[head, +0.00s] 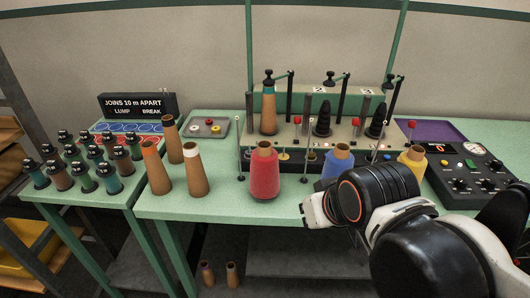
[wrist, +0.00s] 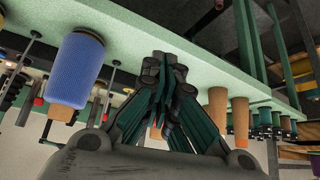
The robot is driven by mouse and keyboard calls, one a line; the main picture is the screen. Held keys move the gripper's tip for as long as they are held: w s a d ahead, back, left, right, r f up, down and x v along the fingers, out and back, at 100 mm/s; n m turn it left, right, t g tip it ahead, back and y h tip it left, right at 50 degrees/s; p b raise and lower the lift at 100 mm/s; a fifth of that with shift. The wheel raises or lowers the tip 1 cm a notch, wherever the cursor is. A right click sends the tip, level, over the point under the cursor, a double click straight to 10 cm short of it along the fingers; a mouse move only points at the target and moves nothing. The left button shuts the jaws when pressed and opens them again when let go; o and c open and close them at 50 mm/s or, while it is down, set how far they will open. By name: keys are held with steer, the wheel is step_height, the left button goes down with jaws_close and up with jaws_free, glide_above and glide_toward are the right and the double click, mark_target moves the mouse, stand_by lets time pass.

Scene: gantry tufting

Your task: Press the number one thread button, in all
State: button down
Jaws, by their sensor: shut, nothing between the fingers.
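A green winding machine (head: 345,102) stands at the back of the bench, with red-topped parts at its stations: left (head: 295,120), middle (head: 356,122) and right (head: 411,124). Small number plates (head: 319,90) sit on its top; I cannot clearly read which is number one. A control panel (head: 470,168) with knobs and small buttons lies at the right. My gripper (wrist: 165,65) is shut and empty in the wrist view, its fingers above the bench's front edge. In the head view its end (head: 316,210) is in front of the blue cone, not touching any button.
A red cone (head: 265,175), a blue cone (head: 338,162) and a yellow cone (head: 412,158) stand close before the machine; the blue one shows in the wrist view (wrist: 73,70). Brown cones (head: 195,172) and several small bobbins (head: 107,180) stand left. Thin rods (head: 239,145) rise between.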

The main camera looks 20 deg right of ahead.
steer(key=w+r+p, duration=0.3)
steer(key=r+p, duration=0.6)
steer(key=r, duration=0.1)
steer(key=w+r+p, duration=0.3)
steer(key=r+p, duration=0.6)
steer(key=w+f+m+y, duration=0.2)
steer(key=w+f+m, duration=0.15)
steer(key=w, duration=1.25)
steer(key=w+d+f+m+t, duration=0.1)
steer(key=w+f+m, duration=0.1)
steer(key=w+f, duration=0.8)
steer(key=shift+w+f+t+y, duration=0.3)
steer(key=shift+w+y, duration=0.1)
steer(key=shift+w, duration=0.55)
steer(key=shift+f+b, duration=0.15)
steer(key=shift+b, duration=0.15)
step_height(320, 180, down, 8)
steer(key=b, duration=0.6)
steer(key=shift+f, duration=0.25)
steer(key=shift+f, duration=0.1)
